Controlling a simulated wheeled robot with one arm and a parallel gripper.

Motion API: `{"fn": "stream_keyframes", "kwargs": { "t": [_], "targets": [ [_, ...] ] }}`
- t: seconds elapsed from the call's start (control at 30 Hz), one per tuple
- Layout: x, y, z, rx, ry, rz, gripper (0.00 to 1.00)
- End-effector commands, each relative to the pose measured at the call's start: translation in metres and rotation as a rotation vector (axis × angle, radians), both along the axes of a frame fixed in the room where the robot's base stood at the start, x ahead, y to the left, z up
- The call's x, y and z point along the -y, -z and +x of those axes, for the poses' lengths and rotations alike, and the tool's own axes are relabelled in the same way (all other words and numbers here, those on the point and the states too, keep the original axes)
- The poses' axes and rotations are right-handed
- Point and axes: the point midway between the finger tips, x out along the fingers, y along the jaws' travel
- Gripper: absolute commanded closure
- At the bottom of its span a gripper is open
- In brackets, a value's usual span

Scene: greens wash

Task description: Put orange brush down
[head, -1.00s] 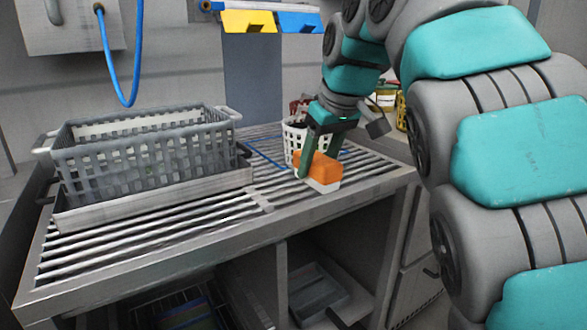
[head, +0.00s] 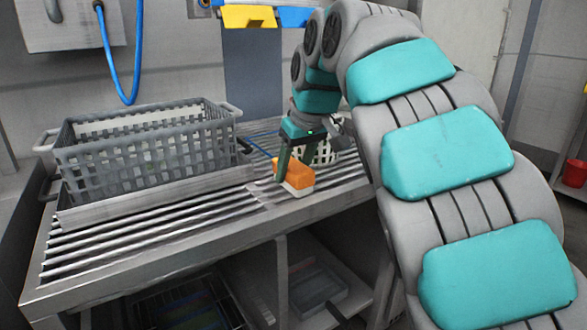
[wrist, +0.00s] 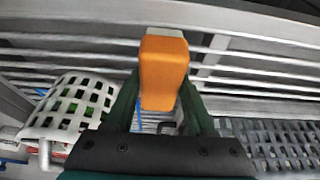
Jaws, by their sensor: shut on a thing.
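The orange brush (head: 299,177) has an orange back and white bristles along its lower side. My gripper (head: 292,165) is shut on it and points down over the slatted steel table (head: 215,208), near its front edge. In the wrist view the orange brush (wrist: 163,70) sits between the two dark green fingers, with the slats behind it. The brush looks at or just above the slats; I cannot tell whether it touches them.
A grey crate (head: 150,145) stands on a ledge at the left. A white basket (head: 325,152) stands just behind my gripper, partly hidden by it; the wrist view shows it too (wrist: 75,103). The slats at front left are bare. A red bucket (head: 575,173) is far right.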

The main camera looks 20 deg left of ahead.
Motion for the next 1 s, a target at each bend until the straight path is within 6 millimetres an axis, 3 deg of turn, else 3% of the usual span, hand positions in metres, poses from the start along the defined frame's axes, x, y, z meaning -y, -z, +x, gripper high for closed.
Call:
{"fn": "stream_keyframes", "kwargs": {
  "t": [0.4, 0.43, 0.7, 1.0],
  "targets": [
    [-0.0001, 0.0049, 0.0002, 0.004, 0.0, 0.002, 1.0],
    [-0.0001, 0.0047, 0.0004, 0.004, 0.001, 0.002, 0.44],
    [0.0001, 0.0036, 0.0003, 0.004, 0.001, 0.002, 0.16],
    [0.0001, 0.0001, 0.0004, 0.004, 0.001, 0.002, 0.16]
  ]
}}
